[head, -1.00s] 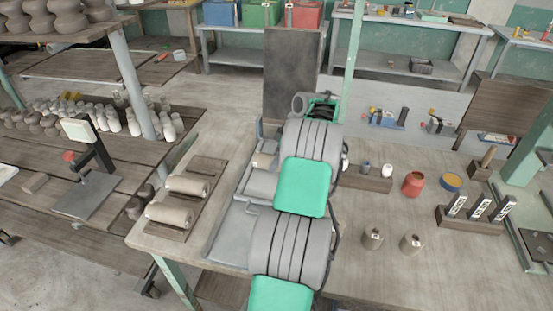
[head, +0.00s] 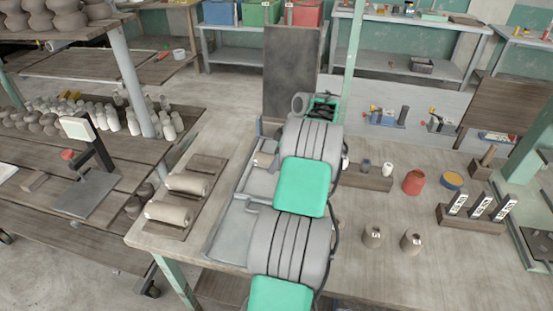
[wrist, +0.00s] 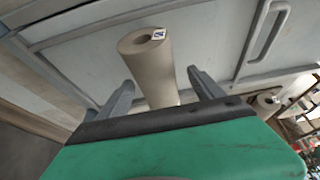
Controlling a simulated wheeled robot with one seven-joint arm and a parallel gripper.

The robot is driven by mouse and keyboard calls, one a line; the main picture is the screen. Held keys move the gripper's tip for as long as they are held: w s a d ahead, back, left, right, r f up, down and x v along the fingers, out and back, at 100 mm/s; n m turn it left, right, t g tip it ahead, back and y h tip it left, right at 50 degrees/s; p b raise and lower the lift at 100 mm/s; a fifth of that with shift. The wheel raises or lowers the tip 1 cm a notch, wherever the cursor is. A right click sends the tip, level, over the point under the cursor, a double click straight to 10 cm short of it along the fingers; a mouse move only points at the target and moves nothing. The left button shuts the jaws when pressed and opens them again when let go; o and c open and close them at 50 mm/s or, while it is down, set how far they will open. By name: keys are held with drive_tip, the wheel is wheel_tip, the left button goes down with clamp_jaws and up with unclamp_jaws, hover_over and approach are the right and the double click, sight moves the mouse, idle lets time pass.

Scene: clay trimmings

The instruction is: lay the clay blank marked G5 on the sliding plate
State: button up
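A clay blank (wrist: 162,72), a beige hollow cylinder with a small blue-and-white label too small to read, lies on the grey sliding plate (wrist: 215,45) in the wrist view. My gripper (wrist: 160,79) is open around its near part, one finger on each side. A gap shows at the right finger; the near end is hidden by the gripper body. My fingers are hidden there.
Two clay rolls (head: 187,184) (head: 168,213) lie on a wooden board (head: 207,164) at the bench's left. Two small brown weights (head: 372,237) (head: 411,242), a red pot (head: 413,183) and a rack with labelled tags (head: 470,222) stand to the right. A dark upright panel (head: 291,75) stands behind.

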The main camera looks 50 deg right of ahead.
drive_tip(key=p+v, duration=0.1)
drive_tip(key=v, duration=0.6)
drive_tip(key=shift+s+r, duration=0.2)
drive_tip(key=shift+r, duration=0.15)
idle(0.4)
